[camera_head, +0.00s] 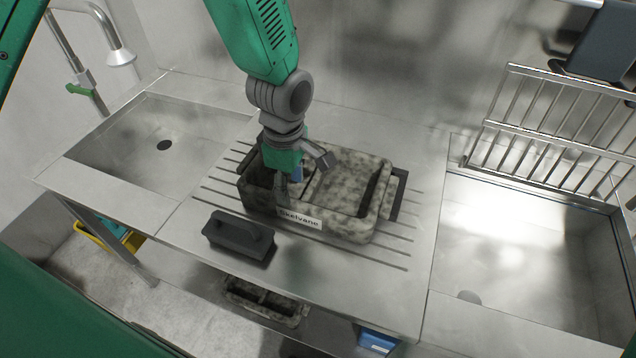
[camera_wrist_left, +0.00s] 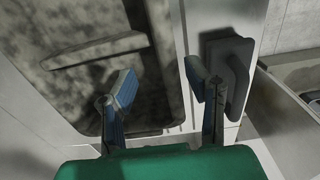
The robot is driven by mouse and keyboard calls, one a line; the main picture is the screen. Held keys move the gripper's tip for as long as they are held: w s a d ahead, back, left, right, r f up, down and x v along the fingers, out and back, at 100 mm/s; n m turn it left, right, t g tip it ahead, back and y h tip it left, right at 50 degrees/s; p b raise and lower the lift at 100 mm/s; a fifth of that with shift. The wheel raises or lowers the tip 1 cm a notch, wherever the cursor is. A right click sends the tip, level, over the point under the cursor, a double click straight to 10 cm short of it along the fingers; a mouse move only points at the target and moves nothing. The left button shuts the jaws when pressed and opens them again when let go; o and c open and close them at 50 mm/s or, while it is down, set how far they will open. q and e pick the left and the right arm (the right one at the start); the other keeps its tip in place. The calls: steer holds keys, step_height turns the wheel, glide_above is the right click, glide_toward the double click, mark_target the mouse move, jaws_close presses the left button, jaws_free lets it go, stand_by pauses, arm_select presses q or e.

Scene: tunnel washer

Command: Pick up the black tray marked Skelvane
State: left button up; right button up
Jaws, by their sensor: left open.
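The tray marked "Skelvane" (camera_head: 345,229) sits on the ribbed middle of the steel counter. It looks mottled grey and dark rather than plain black, with a white name label on its front side and a dark handle at its right end. My left gripper (camera_head: 303,175) is open, pointing down over the left part of the tray and hiding some of its inside. In the left wrist view, the tray's mottled inside (camera_wrist_left: 85,75) fills the left, and its rim passes between the open fingers (camera_wrist_left: 160,88). I cannot tell whether they touch it. My right gripper is not in view.
A dark block with a handle (camera_head: 239,236) lies close in front of the tray. Sinks lie left (camera_head: 150,140) and right (camera_head: 530,240), with a wire rack (camera_head: 560,130) behind the right one. Another mottled tray (camera_head: 262,300) and a blue box (camera_head: 377,342) are below the counter.

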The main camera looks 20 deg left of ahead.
mark_target(290, 207)
arm_select(q)
steer(key=shift+f, duration=0.5)
steer(key=f, duration=0.4)
steer(key=shift+s+a+f, duration=0.1)
steer(key=shift+s+f, duration=0.25)
steer(key=shift+s, duration=0.05)
steer(key=shift+f, duration=0.35)
steer(key=shift+c, duration=0.4)
jaws_close()
